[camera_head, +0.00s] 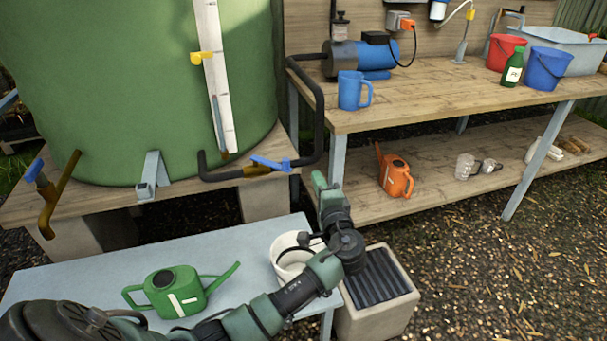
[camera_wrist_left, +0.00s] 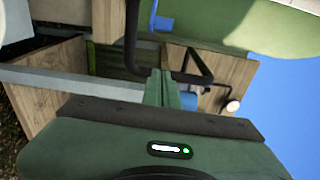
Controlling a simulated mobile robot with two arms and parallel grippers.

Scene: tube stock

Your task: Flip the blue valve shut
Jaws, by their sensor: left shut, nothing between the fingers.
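A blue valve handle (camera_head: 270,163) sits on a brass valve body (camera_head: 257,171) in the black pipe below the green tank. The handle lies roughly along the pipe. A second blue handle (camera_head: 33,171) is on the brass tap (camera_head: 47,205) at the far left. My left gripper (camera_head: 319,178) is shut and empty, to the right of the pipe valve and apart from its handle in the picture. In the left wrist view its closed fingers (camera_wrist_left: 162,88) point toward the black pipe (camera_wrist_left: 134,35). My right gripper is not in view.
The black pipe (camera_head: 319,125) rises near my left gripper to the pump (camera_head: 374,57) on the wooden bench (camera_head: 450,95). A green watering can (camera_head: 174,293) and a white bucket (camera_head: 284,266) stand on the grey-blue table (camera_head: 220,245) under my arm.

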